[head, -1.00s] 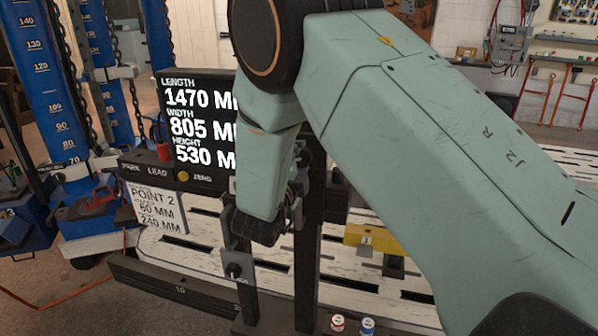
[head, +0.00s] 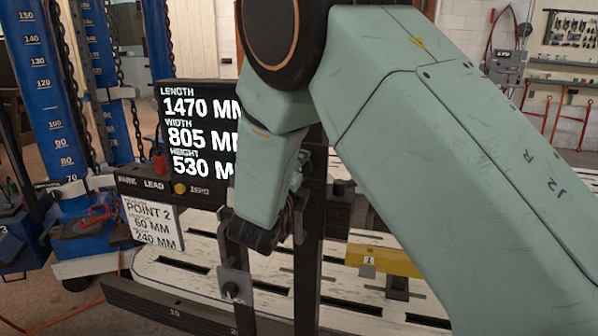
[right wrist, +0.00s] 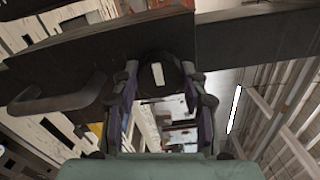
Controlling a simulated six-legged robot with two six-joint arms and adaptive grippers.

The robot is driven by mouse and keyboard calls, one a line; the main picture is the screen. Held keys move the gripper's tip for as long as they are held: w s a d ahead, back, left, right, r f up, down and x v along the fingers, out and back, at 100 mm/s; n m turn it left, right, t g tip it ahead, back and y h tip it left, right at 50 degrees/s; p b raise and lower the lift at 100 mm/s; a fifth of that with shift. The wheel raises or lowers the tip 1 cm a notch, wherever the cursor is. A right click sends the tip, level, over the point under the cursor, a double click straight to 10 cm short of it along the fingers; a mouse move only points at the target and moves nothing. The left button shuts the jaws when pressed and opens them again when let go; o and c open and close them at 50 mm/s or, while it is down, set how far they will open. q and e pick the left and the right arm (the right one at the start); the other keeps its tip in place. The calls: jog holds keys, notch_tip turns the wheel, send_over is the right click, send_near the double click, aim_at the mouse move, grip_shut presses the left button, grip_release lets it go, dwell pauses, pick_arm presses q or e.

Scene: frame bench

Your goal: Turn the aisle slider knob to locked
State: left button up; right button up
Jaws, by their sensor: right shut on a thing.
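In the right wrist view a round dark knob (right wrist: 158,74) with a pale rectangular mark sits on a dark bar. The two fingers of my right gripper (right wrist: 161,88) stand on either side of it, shut on it. I take this to be the aisle slider knob; no locked label is readable. In the head view my right forearm and wrist hide the knob, and the dark gripper parts (head: 297,205) show only partly, beside a dark upright post. My left gripper is not in view.
A measuring display (head: 197,130) and a Point 2 card (head: 152,222) stand left of my wrist. A bracket with a dark bolt-like knob (head: 232,289) is below. Blue chain posts (head: 50,90) stand far left.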

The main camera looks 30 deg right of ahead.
jog(key=shift+f, duration=0.1)
jog(key=o, duration=1.2)
jog(key=shift+c, duration=0.2)
